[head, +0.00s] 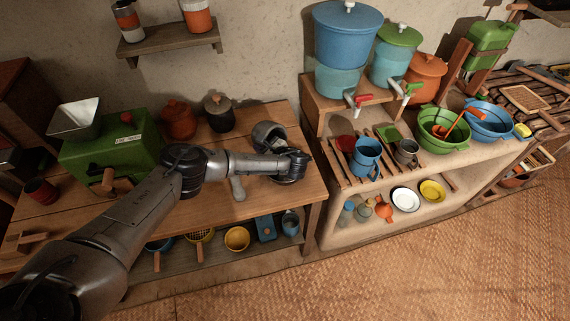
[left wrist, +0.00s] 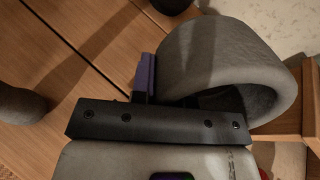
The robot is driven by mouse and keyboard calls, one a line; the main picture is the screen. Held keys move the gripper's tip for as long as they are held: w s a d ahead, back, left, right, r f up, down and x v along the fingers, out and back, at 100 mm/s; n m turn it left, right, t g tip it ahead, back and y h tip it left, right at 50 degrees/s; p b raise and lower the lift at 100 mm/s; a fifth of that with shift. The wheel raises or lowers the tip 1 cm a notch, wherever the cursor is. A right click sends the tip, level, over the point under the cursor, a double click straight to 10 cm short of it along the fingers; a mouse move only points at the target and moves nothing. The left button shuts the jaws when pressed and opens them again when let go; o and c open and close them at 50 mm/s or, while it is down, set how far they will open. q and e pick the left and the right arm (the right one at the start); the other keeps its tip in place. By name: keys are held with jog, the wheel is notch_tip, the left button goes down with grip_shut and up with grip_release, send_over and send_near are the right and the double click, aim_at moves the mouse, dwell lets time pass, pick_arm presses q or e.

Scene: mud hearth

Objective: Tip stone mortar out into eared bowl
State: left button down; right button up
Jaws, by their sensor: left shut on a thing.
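The grey stone mortar (head: 266,133) is held tilted on its side above the right end of the wooden table. It also shows in the left wrist view (left wrist: 222,50), large, with its mouth turned to the lower right. My left gripper (head: 284,152) is shut on the mortar's wall; a purple finger pad (left wrist: 147,76) touches it in the wrist view. A dark round thing (head: 286,179) shows partly under my gripper; I cannot tell whether it is the eared bowl. The mortar's contents are hidden. My right gripper is out of view.
A grey pestle (head: 238,188) lies on the table left of my gripper. A green mill (head: 110,145) is at left. A blue mug (head: 366,157) stands on the shelf to the right.

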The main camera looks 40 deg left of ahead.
pick_arm(q)
jog(key=shift+d+r+y+p, duration=0.2)
jog(key=shift+d+y+p, duration=0.15)
jog(key=shift+d+y, duration=0.05)
jog(key=shift+d+r+y, duration=0.1)
jog(key=shift+d+y, duration=0.25)
jog(key=shift+y, duration=0.05)
jog(key=shift+d+f+y, duration=0.1)
jog(key=shift+f+y, duration=0.25)
jog(key=shift+y, duration=0.25)
dwell(0.4)
jog(key=shift+d+f, duration=0.1)
jog(key=shift+f, duration=0.05)
dwell(0.4)
jog(key=shift+d+r+t+y, duration=0.25)
jog(key=shift+t+y, duration=0.05)
jog(key=shift+y, duration=0.8)
jog(key=shift+d+r, duration=0.1)
jog(key=shift+r, duration=0.15)
dwell(0.4)
jog(key=shift+s+d+r+y+p, duration=0.1)
jog(key=shift+r+y+p, duration=0.2)
jog(key=shift+r+y, duration=0.25)
jog(key=shift+d+r+y+p, duration=0.2)
jog(key=shift+r+y+p, duration=0.1)
jog(key=shift+r+y, duration=0.2)
dwell(0.4)
jog(key=shift+d+r+y, duration=0.1)
jog(key=shift+r+y, duration=0.05)
jog(key=shift+y, duration=0.1)
